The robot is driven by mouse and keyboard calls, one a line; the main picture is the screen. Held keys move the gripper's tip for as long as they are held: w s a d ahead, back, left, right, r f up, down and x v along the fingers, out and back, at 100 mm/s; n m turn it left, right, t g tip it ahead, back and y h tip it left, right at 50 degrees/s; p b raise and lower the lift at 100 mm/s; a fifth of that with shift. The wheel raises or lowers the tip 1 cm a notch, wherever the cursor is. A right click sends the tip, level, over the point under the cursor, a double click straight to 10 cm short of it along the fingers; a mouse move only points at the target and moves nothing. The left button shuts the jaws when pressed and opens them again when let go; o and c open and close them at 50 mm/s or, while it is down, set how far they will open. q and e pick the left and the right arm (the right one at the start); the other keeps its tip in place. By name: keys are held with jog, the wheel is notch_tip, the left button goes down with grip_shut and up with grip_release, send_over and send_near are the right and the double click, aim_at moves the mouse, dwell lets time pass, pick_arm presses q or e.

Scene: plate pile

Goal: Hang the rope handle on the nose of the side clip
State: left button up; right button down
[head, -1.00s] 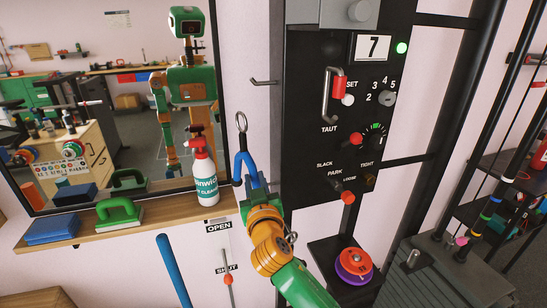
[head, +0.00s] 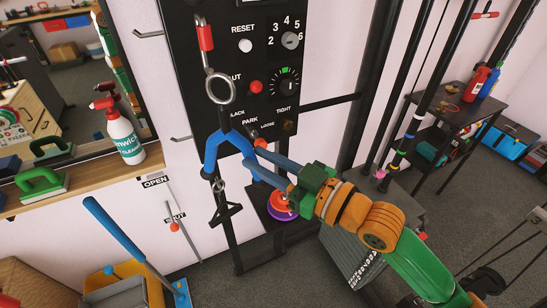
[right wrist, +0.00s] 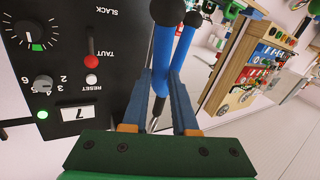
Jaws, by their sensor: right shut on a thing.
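The rope handle (head: 214,147) is a blue forked rope with dark ends and a metal ring at its top. My right gripper (head: 250,157) is shut on it, and the rope hangs ring-up with its legs spread below. In the right wrist view the blue rope (right wrist: 183,45) runs up between the fingers (right wrist: 160,85). The side clip (head: 205,38), metal with a red sleeve, is in front of the black panel. The ring overlaps the clip's lower end in the head view; I cannot tell whether they touch or are linked. My left gripper is out of view.
The black control panel (head: 262,70) with knobs and levers stands behind the rope. A dark triangular handle (head: 225,214) hangs below it. Wall hooks (head: 148,34) stick out at left, near a shelf with a spray bottle (head: 124,138). Dark uprights (head: 372,95) stand right of the panel.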

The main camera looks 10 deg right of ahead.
jog(key=shift+w+a, duration=0.35)
jog(key=shift+w, duration=0.1)
jog(key=shift+w+f+b, duration=0.2)
jog(key=shift+w+b, duration=0.45)
jog(key=shift+w, duration=0.7)
jog(key=shift+w+a+f+b, duration=0.1)
jog(key=shift+w+a+b, duration=0.4)
jog(key=shift+w, duration=0.45)
jog(key=w, duration=0.1)
jog(key=w+b, duration=0.1)
jog(key=w+a+f+b, duration=0.1)
jog(key=shift+w+f, duration=0.1)
jog(key=shift+w, duration=0.05)
